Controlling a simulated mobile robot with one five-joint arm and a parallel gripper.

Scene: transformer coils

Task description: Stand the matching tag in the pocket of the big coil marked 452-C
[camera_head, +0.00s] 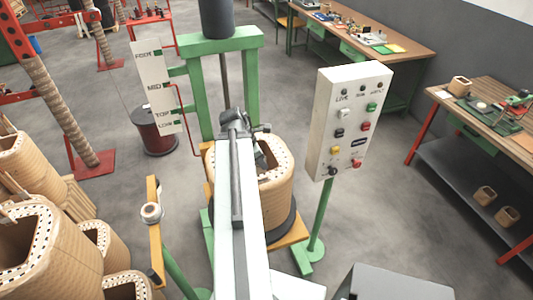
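A big tan coil (278,188) with dark dots around its rim stands on the green press stand in the middle. My white arm crosses in front and hides much of its left side. My gripper (264,157) seems to be the dark part at the arm's far end, over the coil's opening; its fingers cannot be made out. More big coils (40,235) stand at the lower left. I see no marking 452-C, no pocket and no tag that I can make out.
A white control box (347,120) with buttons stands on a green post to the right. A white level board (158,88) stands left of the green press frame (255,62). Workbenches (500,115) line the right and back. Grey floor between is open.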

